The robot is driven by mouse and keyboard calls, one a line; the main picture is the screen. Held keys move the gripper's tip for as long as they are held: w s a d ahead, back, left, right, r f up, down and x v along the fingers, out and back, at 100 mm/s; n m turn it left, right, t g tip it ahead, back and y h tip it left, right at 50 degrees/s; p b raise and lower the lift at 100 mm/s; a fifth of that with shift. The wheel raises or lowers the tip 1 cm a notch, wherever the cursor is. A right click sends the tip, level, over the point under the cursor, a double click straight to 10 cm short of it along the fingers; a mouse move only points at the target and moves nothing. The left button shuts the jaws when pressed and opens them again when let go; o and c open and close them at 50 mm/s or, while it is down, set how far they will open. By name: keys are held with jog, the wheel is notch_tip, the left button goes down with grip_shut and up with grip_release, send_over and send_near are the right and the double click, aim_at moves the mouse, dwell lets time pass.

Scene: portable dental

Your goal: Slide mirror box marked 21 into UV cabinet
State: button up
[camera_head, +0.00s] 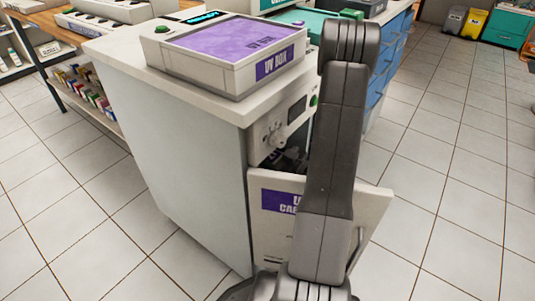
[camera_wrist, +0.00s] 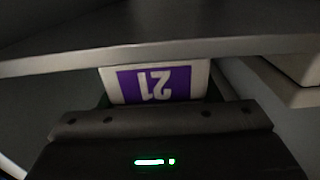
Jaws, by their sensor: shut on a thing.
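The mirror box (camera_wrist: 154,83) shows in the wrist view as a white face with a purple label reading 21, upside down. My gripper (camera_wrist: 158,100) is shut on it; the fingers are mostly hidden behind the dark gripper body. A pale shelf or panel edge crosses just above the box. In the head view the UV cabinet (camera_head: 190,170) stands under a white top. Its labelled front door (camera_head: 268,222) hangs open, with a dark opening above it. My arm covers part of the door and opening, and I cannot tell how deep the box sits.
A purple-topped UV box (camera_head: 235,50) sits on the cabinet top. A blue drawer unit (camera_head: 388,55) stands behind my arm. A shelf with small boxes (camera_head: 85,88) is at left. Tiled floor is clear at right.

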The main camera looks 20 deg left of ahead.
jog(key=shift+f, duration=0.3)
jog(key=o, duration=1.4)
jog(key=shift+o, duration=0.2)
